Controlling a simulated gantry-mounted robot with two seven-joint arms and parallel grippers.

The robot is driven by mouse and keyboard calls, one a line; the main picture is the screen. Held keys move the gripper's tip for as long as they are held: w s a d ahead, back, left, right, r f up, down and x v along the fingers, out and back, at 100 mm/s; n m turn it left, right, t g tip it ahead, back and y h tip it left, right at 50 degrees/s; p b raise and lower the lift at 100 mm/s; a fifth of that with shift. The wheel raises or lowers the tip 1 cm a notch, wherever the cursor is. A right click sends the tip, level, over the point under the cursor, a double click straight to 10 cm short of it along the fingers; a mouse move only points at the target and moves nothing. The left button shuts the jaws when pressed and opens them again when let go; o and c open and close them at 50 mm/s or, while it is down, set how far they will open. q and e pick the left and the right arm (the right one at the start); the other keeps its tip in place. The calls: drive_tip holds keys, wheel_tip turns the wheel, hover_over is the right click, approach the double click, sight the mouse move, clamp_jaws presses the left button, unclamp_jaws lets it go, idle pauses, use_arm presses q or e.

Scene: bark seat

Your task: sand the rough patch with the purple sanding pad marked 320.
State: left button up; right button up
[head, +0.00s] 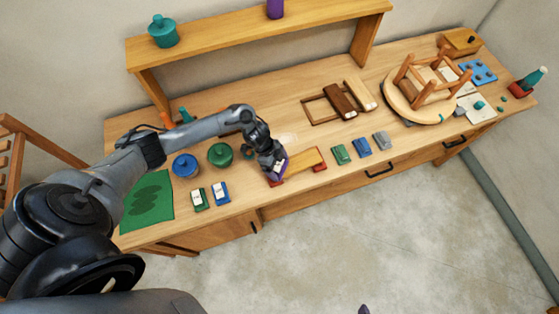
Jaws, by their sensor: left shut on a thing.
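My left gripper (274,163) is shut on the purple sanding pad (281,174), which has a pale label on top. The pad is at the left end of a light wooden board (305,160) near the bench's front edge. The board has red pieces at both ends, one red piece (320,167) at the right. The gripper partly hides the pad and the board's left end. I cannot read the number on the pad. I cannot make out the rough patch clearly, nor tell whether the pad touches the board. My right gripper is not in view.
Green (340,154), blue (361,147) and grey (381,141) blocks sit right of the board. Labelled green (199,199) and blue (221,193) pads sit left, near blue (186,166) and green (220,154) pots. An upturned stool (408,97) stands farther right.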

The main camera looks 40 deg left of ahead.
use_arm(q)
wheel_tip(320, 180, up, 4)
drive_tip(key=shift+w+d+r+p, duration=0.1)
drive_tip(key=shift+w+p, duration=0.05)
drive_tip(key=shift+p, duration=1)
drive_tip(key=shift+r+p, duration=0.6)
drive_tip(key=shift+p, duration=0.1)
wheel_tip(320, 180, up, 3)
drive_tip(key=p, duration=0.2)
drive_tip(key=shift+p, duration=0.4)
drive_tip(key=shift+f, duration=0.1)
